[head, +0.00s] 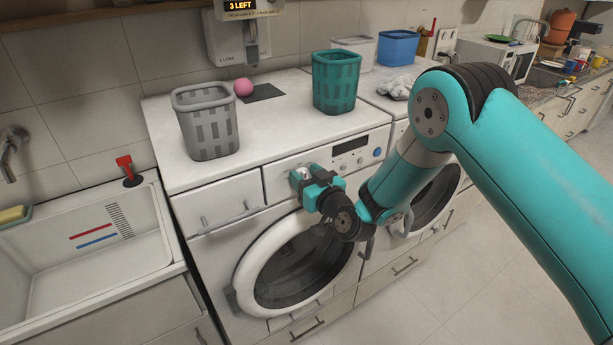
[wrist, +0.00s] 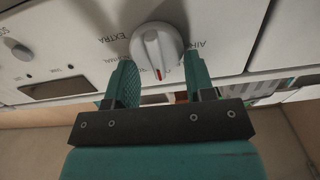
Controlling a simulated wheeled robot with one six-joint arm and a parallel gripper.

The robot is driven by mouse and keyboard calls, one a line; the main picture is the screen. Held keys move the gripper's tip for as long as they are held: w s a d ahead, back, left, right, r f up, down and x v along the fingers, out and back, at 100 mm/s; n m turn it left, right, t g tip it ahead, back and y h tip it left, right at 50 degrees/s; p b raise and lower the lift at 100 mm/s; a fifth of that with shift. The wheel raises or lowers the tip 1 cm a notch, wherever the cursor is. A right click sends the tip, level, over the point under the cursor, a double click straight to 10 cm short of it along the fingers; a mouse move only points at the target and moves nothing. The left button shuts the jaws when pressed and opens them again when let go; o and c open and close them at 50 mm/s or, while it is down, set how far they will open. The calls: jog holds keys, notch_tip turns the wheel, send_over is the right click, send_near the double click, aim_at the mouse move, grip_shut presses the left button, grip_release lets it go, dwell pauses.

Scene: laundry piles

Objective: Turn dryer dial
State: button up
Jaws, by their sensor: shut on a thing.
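The dial (wrist: 157,45) is a round white-grey knob with a raised grip and a red mark, on a white control panel. In the wrist view the panel lettering around it is upside down. My gripper (wrist: 158,72) has one finger on each side of the dial and is shut on it. In the head view my gripper (head: 305,180) is at the panel of the nearer front-loading machine (head: 228,232), and the dial is mostly hidden by the fingers. The machine's round door (head: 250,262) with a white rim is shut, below my gripper.
A grey basket (head: 208,125), a pink ball (head: 243,87) and a teal basket (head: 336,82) stand on the machine top. A display (head: 350,145) and blue button (head: 377,152) lie right of the dial. A sink (head: 85,250) is at left; a second machine is partly behind my arm.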

jog(key=m, duration=0.1)
jog(key=m+b, duration=0.1)
jog(key=m, duration=0.2)
jog(key=shift+w+d+f+b, duration=0.2)
jog(key=shift+d+b, duration=0.1)
jog(key=shift+b, duration=0.1)
jog(key=m, duration=0.2)
jog(key=m+b, duration=0.1)
jog(key=shift+w+d+m, duration=0.15)
jog(key=shift+d+m, duration=0.05)
jog(key=shift+m, duration=0.2)
jog(key=m, duration=0.3)
jog(key=shift+w+d+f+m, duration=0.1)
jog(key=shift+d+f+m, duration=0.1)
jog(key=shift+m, duration=0.1)
jog(key=m, duration=0.4)
jog(key=shift+f, duration=0.2)
jog(key=o, duration=0.9)
jog(key=shift+d+f, duration=0.1)
